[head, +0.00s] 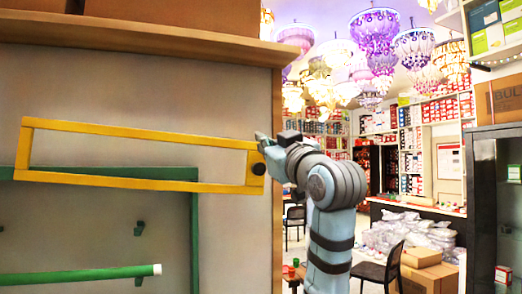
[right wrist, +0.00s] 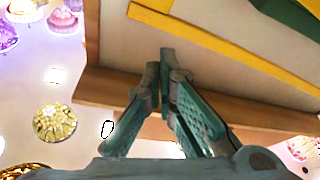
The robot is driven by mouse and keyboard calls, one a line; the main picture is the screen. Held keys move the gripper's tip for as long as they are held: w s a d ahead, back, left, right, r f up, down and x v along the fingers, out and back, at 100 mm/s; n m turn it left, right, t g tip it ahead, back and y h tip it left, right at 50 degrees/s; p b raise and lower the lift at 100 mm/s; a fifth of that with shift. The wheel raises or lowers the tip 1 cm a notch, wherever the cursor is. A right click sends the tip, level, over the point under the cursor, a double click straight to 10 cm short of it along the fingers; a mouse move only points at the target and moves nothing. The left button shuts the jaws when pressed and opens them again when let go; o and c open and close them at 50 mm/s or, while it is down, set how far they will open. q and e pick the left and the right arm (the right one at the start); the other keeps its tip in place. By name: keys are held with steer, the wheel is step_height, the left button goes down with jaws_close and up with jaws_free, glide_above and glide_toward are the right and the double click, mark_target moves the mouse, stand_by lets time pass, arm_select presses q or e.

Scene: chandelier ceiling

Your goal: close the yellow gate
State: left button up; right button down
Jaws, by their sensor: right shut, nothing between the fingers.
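The yellow gate (head: 140,181) is a long, narrow open frame in front of a grey panel in the head view, sloping slightly down to the right. Yellow bars of the gate (right wrist: 225,48) also cross the upper right of the right wrist view. My right gripper (head: 263,138) is at the gate's upper right corner; I cannot tell whether it touches. In the right wrist view its fingers (right wrist: 166,58) meet at the tips, empty. My left gripper is not in view.
A green frame (head: 195,240) stands behind and below the gate. A green rod with a white end (head: 80,275) is at lower left. A wooden ledge (head: 140,38) and wooden edge post (head: 277,225) border the panel. Chairs and shop shelves stand beyond, at right.

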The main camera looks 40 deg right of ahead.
mark_target(251, 147)
steer(key=w, duration=0.1)
steer(key=w+d+f, duration=0.1)
steer(key=w, duration=0.1)
steer(key=w+d+p, duration=0.1)
steer(key=shift+w+f, duration=0.25)
steer(key=shift+w, duration=0.1)
steer(key=shift+d+f, duration=0.25)
steer(key=shift+a, duration=0.15)
